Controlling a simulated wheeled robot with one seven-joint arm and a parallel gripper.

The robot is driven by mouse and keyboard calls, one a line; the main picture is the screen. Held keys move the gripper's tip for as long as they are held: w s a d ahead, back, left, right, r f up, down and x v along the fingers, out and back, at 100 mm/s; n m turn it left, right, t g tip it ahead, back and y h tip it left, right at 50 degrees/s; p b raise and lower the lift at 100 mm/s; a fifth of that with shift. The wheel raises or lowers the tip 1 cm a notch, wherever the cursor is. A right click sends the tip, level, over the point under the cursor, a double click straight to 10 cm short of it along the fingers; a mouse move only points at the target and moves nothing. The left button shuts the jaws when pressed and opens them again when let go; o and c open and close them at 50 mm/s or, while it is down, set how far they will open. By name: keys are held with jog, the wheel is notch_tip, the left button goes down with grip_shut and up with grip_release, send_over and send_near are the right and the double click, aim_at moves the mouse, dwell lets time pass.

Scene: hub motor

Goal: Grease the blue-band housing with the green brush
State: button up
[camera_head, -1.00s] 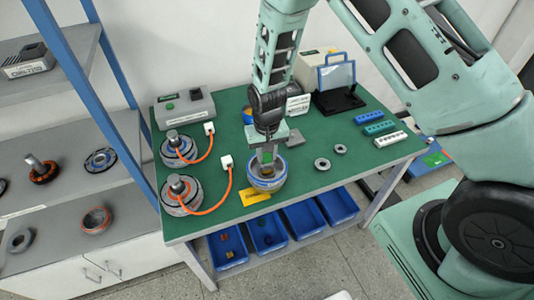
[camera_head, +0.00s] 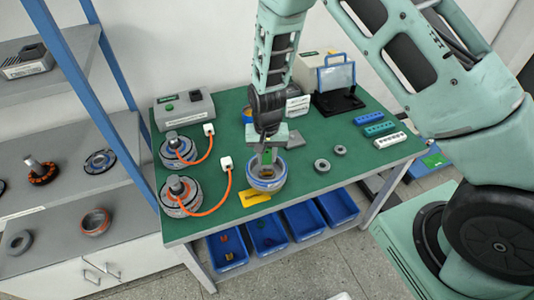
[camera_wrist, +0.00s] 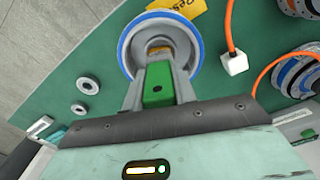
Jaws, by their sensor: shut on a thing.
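The blue-band housing (camera_head: 280,183) stands on the green bench top, a round grey ring-shaped part with a blue band around it. It also shows in the wrist view (camera_wrist: 200,47), open side towards the camera. My gripper (camera_head: 266,160) is directly above the housing. It is shut on the green brush (camera_wrist: 158,83), whose green block sits between the fingers. The brush's tan end points down into the housing's opening. Whether the bristles touch the inner wall cannot be told. The brush's lower end is partly hidden by the fingers and rim in the head view.
A yellow label (camera_head: 255,198) lies in front of the housing. Two motor units with orange cables (camera_head: 180,195) stand to the left. Two grey rings (camera_head: 322,165) and coloured blocks (camera_head: 379,129) lie to the right. Blue bins (camera_head: 267,234) sit below the bench.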

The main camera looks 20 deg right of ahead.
jog(key=shift+f, duration=0.1)
jog(key=n, duration=0.3)
jog(key=shift+b, duration=0.35)
jog(key=n, duration=0.5)
jog(key=shift+r+p, duration=2.75)
jog(key=shift+r, duration=1.45)
jog(key=shift+f, duration=0.1)
